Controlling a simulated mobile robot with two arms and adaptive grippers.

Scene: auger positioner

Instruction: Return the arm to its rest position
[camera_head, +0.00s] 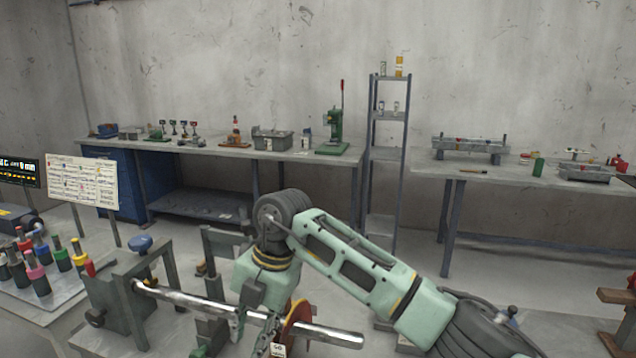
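My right arm (360,268) is pale green with dark joints. It reaches in from the lower right and bends down at a dark, round joint. Its gripper (257,332) points down at the lower middle, close to a shiny metal shaft (185,299). Dark finger parts show there, but they overlap the shaft and a rusty orange disc (298,318). I cannot tell whether they are open, shut or touching the shaft. My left arm and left gripper are not in view.
The shaft lies across grey stands (128,300) with a blue knob (138,244). A tray of coloured-banded cylinders (40,310) stands at the left. Workbenches (230,150) (500,178) and a narrow shelf (390,150) line the back wall. Open floor (440,240) lies between.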

